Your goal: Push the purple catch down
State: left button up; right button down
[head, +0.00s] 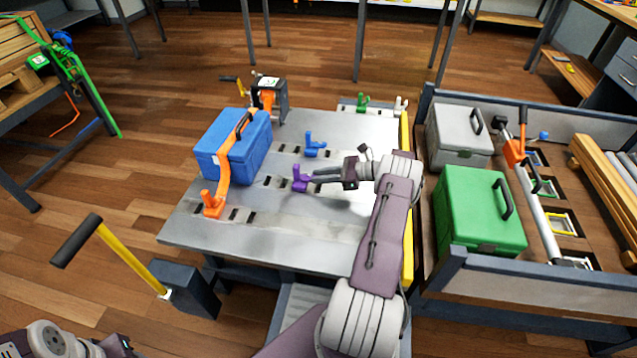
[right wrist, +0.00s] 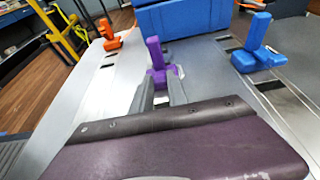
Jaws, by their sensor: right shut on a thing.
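The purple catch (head: 299,179) sits on the grey metal bed of the cart (head: 290,228), right of the blue box. In the right wrist view the catch (right wrist: 154,53) shows its tab standing upright on its base. My right gripper (head: 313,180) reaches in from the right and is shut on the purple catch. In the right wrist view its fingertips (right wrist: 160,88) lie at the catch's base, one on each side. Part of my left arm shows at the lower left corner of the head view, with no fingers visible.
An orange strap (head: 223,179) crosses the blue box (head: 258,145) to an orange catch (head: 210,203). A blue catch (head: 315,145) stands behind the purple one. Green (head: 361,102) and white (head: 399,104) catches are at the far edge. A walled cart with a green box (head: 478,215) is at right.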

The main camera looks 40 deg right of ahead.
pick_arm(q)
jog(key=shift+f+b, duration=1.1)
jog(key=shift+f, duration=0.5)
pick_arm(e)
jog(key=shift+s+d+f+t+y, duration=0.1)
jog(key=shift+s+f+t+y, duration=0.05)
jog(key=shift+f+t+y, duration=0.35)
jog(key=c, duration=1.3)
grip_release()
jog(key=shift+r, duration=0.1)
jog(key=v, duration=0.9)
jog(key=shift+p, duration=0.35)
pick_arm(q)
jog(key=shift+r, duration=0.4)
